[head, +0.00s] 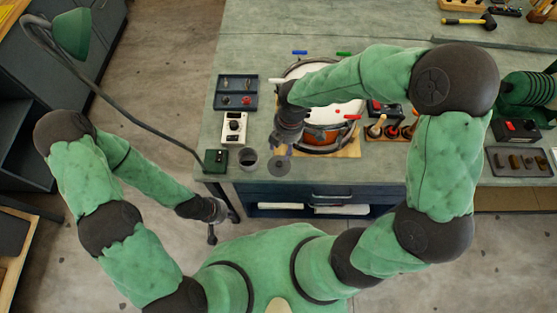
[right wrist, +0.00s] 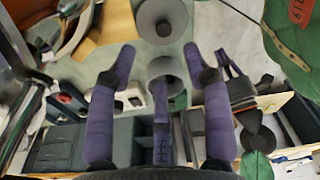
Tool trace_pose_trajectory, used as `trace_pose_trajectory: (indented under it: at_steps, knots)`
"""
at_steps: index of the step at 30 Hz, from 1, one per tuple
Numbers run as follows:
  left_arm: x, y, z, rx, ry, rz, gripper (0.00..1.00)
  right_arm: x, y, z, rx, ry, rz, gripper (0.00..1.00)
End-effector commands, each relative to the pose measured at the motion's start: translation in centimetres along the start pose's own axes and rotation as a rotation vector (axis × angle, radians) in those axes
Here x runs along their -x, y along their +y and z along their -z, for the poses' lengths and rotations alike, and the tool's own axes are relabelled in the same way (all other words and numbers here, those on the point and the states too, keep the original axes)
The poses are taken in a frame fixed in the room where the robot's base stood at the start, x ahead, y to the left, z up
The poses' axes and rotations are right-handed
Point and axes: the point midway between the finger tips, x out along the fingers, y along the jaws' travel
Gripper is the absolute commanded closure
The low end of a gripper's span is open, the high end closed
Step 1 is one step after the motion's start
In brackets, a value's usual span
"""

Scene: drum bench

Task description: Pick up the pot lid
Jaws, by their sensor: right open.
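The pot lid (head: 279,166) is a flat grey disc with a small round knob, lying on the bench near its front edge. It also shows in the right wrist view (right wrist: 150,14). The small grey pot (head: 249,160) stands open beside it, to its left in the head view; its mouth shows in the right wrist view (right wrist: 167,70). My right gripper (head: 282,146) is over the bench just beyond the lid, open and empty, its fingers (right wrist: 158,50) spread. Contact with the lid is not visible. My left gripper (head: 222,224) hangs in front of the bench, its fingers apart and empty.
A drum (head: 322,140) on a wooden board stands behind and right of the lid. A white switch box (head: 234,128), dark trays (head: 236,100) and a green lamp base (head: 215,161) lie to the left. Wooden-handled tools (head: 391,130) stand right of the drum.

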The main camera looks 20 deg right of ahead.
Motion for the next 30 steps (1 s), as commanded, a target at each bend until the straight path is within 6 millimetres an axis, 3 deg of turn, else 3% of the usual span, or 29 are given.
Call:
trace_pose_trajectory:
  at_steps: [4,14,24,30]
  knots:
    - [-0.8,-0.3,0.0,0.000,-0.001,0.000,1.00,-2.5,-0.1,-0.1,-0.003,0.000,0.003,0.50]
    - [-1.2,-0.4,0.1,0.000,0.000,0.000,1.00,-4.5,-0.1,0.1,-0.004,0.001,0.001,0.50]
    - [-2.7,-1.0,0.1,0.000,0.001,0.000,1.00,-8.8,-0.5,0.2,-0.004,0.002,0.002,0.50]
    - [-2.7,-0.9,0.1,0.000,0.001,0.000,1.00,-9.0,-0.5,0.2,-0.005,0.002,-0.001,0.50]
